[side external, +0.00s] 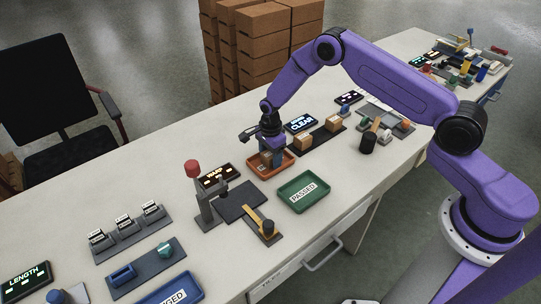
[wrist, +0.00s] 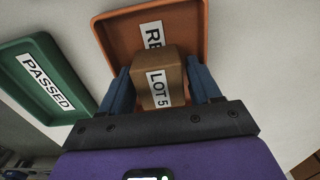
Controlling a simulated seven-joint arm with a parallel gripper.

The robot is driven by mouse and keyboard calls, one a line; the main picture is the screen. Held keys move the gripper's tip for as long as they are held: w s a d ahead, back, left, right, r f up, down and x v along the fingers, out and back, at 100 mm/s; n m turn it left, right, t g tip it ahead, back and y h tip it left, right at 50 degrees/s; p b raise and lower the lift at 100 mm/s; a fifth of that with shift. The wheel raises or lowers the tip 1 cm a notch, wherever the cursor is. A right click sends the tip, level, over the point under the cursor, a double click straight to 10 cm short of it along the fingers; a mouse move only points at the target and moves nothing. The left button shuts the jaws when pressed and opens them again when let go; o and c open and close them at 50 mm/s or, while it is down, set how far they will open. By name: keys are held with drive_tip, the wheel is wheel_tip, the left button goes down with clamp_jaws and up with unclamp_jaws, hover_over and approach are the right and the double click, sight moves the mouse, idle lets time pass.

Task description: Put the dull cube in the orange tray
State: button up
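A matte brown cube labelled "LOT 5" (wrist: 158,76) is between the blue fingers of my gripper (wrist: 160,88), which touch it on both sides. In the side view the cube (side external: 265,159) is low at the orange tray, partly hidden by my gripper (side external: 271,157). The orange tray (wrist: 118,35) lies under and beyond the cube, with a white label starting "RE" partly covered. The tray's rim (side external: 289,170) shows around my gripper in the side view. I cannot tell whether the cube touches the tray floor.
A green tray labelled "PASSED" (side external: 303,205) stands close by. Two more brown boxes (side external: 305,141) (side external: 333,123) sit on a dark strip behind. A post with a red top (side external: 192,170) and a dark plate (side external: 240,202) stand at the near left. A "CLEAR" display (side external: 301,123) is behind.

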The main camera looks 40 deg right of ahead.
sight(270, 153)
wheel_tip(270, 153, up, 12)
drive_tip(key=s+a+r+n, duration=0.5)
drive_tip(key=s+r+n, duration=0.7)
drive_tip(key=s+n, duration=0.2)
drive_tip(key=s, duration=0.3)
drive_tip(key=s+r+n, duration=0.4)
drive_tip(key=s+n, duration=0.3)
drive_tip(key=s, duration=0.3)
drive_tip(key=s+d+n, duration=0.3)
drive_tip(key=s+n, duration=0.1)
drive_tip(key=s, duration=0.2)
drive_tip(key=s+d+r+n, duration=0.1)
drive_tip(key=s+d+n, duration=0.2)
drive_tip(key=s+n, duration=0.2)
drive_tip(key=shift+s+d+r+n, duration=0.2)
drive_tip(key=shift+s+d+n, duration=0.15)
drive_tip(key=shift+s, duration=0.75)
